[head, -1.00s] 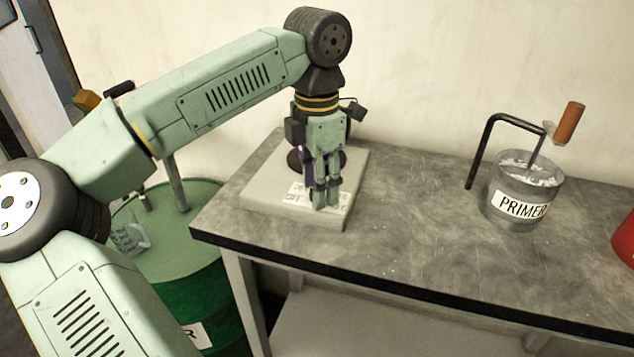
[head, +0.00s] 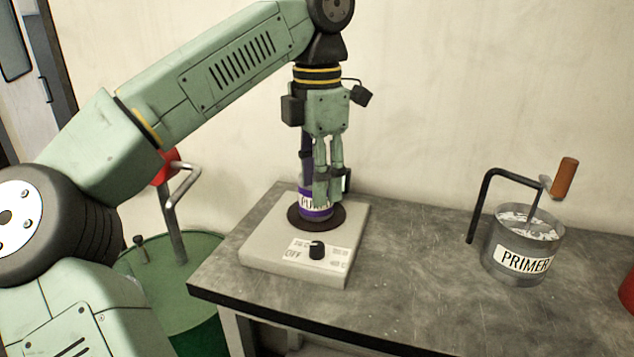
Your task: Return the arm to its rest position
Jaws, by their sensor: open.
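My gripper (head: 326,200) points down above the back of a pale grey device (head: 265,245) on the bench. The device has a dark round plate (head: 297,222), a black knob (head: 317,250) and a label reading OFF. A purple-labelled container (head: 314,211) stands on the round plate, behind my fingers and partly hidden by them. My gripper is open, with its fingers in front of the container in this view. I cannot tell whether they touch it. My arm reaches in from the left, bent high over the bench.
A grey PRIMER can (head: 523,262) with a bent black crank and orange handle (head: 564,178) stands on the bench (head: 420,270) at right. A red object (head: 627,290) is cut off at the right edge. A green drum (head: 165,300) with a pump (head: 174,215) stands left below my arm.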

